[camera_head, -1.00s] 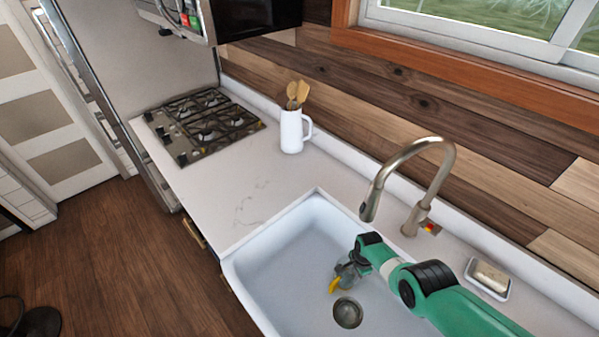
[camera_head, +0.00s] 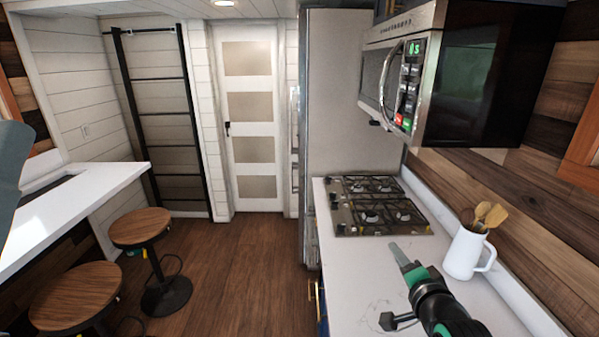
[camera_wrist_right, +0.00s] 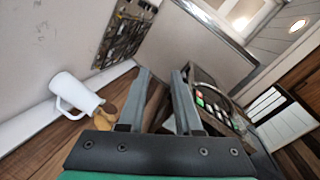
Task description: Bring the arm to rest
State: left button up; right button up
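My right gripper (camera_head: 403,262) is raised over the counter, pointing away toward the stove, left of the white pitcher. In the right wrist view its two fingers (camera_wrist_right: 161,76) stand apart with nothing between them, so it is open and empty. A grey-teal shape at the left edge of the head view may be part of my left arm. My left gripper does not show.
A white pitcher with wooden utensils (camera_head: 465,255) stands right of my gripper. A gas stove (camera_head: 372,205) lies beyond it, and a microwave (camera_head: 405,75) hangs above. Two stools (camera_head: 140,228) stand by the left counter (camera_head: 75,200). The floor between is clear.

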jog(key=s+a+r+n+t+y, duration=0.1)
jog(key=s+a+r+n+t, duration=0.1)
jog(key=r, duration=0.5)
jog(key=s+a+r+n+t, duration=0.1)
jog(key=s+a+r+t, duration=0.15)
jog(key=r, duration=0.55)
jog(key=s+a+r+n+t+y, duration=0.2)
jog(key=s+r+n+t, duration=0.65)
jog(key=s+r, duration=1.25)
pick_arm(q)
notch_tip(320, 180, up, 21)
jog(key=p, duration=2)
jog(key=shift+p, duration=0.35)
pick_arm(e)
notch_tip(320, 180, up, 19)
jog(key=s+n, duration=0.1)
jog(key=n, duration=0.1)
jog(key=shift+d+g, duration=0.2)
jog(key=shift+g, duration=0.1)
